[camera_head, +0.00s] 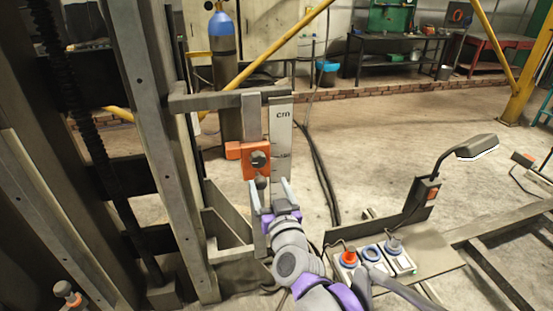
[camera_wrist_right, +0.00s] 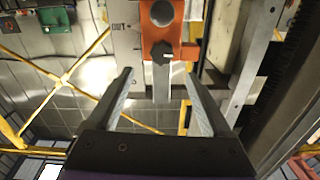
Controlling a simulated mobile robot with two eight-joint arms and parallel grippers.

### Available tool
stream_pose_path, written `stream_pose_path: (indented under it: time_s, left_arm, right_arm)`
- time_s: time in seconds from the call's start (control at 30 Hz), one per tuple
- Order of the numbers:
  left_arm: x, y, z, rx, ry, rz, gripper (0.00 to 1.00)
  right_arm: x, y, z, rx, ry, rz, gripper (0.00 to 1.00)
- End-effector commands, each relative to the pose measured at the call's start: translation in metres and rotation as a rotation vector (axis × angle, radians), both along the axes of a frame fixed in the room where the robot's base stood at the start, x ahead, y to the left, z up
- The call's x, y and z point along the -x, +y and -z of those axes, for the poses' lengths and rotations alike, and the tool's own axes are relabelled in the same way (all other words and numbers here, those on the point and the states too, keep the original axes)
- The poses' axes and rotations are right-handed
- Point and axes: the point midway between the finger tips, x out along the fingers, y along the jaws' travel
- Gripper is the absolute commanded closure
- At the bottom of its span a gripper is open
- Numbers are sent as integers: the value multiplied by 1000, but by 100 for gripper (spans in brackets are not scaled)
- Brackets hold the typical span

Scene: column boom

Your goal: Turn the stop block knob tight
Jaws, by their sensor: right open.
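The orange stop block (camera_head: 233,151) sits on the upright rail beside the scale plate marked "cm" (camera_head: 281,115). My left gripper is not in view.
The steel column (camera_head: 150,130) stands close on the left, with a bracket arm (camera_head: 215,101) above the block. A control panel (camera_head: 430,262) with a red button (camera_head: 349,258) and a lamp arm (camera_head: 450,155) is at right. Floor behind is mostly clear.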

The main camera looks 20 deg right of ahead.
Motion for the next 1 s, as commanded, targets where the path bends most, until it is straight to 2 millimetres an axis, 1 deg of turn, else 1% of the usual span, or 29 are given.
stream_pose_path:
  time_s: [0.17,0.4,0.6,0.7,0.8,1.0]
  left_arm:
    - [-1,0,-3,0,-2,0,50]
    - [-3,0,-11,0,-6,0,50]
    - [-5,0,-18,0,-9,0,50]
    - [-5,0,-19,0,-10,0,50]
    - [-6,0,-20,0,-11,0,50]
    - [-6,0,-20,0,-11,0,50]
  right_arm:
    - [-19,-1,-2,0,-2,3,17]
    - [-62,-1,-2,0,-2,1,17]
    - [-92,-1,-2,0,-1,1,17]
    - [-100,-1,-1,-1,-1,1,17]
    - [-105,-1,-1,-1,-1,1,17]
    - [-106,-1,0,-1,0,1,17]
